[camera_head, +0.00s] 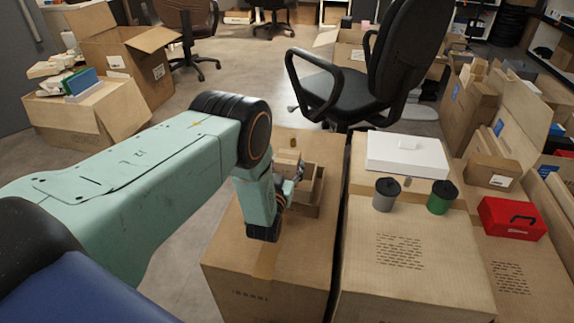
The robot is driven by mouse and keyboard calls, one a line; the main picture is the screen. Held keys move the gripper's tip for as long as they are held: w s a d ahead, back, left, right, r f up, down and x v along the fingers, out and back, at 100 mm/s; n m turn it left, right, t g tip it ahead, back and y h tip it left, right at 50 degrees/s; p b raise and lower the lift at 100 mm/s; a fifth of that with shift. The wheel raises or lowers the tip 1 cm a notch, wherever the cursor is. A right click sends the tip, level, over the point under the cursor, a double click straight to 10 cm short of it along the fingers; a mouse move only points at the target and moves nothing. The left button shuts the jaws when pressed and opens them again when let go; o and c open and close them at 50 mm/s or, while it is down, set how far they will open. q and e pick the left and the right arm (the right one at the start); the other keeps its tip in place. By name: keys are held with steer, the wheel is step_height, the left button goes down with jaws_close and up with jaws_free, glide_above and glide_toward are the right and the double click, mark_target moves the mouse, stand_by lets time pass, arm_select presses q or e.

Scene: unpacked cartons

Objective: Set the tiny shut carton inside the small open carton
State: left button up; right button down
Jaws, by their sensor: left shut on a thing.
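My left gripper (294,172) reaches in from the left over a large closed carton and is shut on the tiny shut carton (288,157), a small brown box. Only part of the tiny carton shows past my gripper. The small open carton (313,207) stands on the large carton, just behind and to the right of my gripper. My wrist hides its left side. The tiny carton appears at or above its left rear part; I cannot tell its exact height. My right gripper is out of view.
The large carton (290,285) bears the open carton. Beside it, another large carton (415,285) holds a grey cup (385,198), a green cup (441,199) and a white box (405,158). A red case (512,219) lies at right. An office chair (345,95) stands behind.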

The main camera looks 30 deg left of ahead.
arm_select(q)
steer(key=o, duration=1.3)
steer(key=shift+o, duration=0.2)
steer(key=shift+r+p, duration=0.7)
steer(key=p+v, duration=0.4)
steer(key=v, duration=0.8)
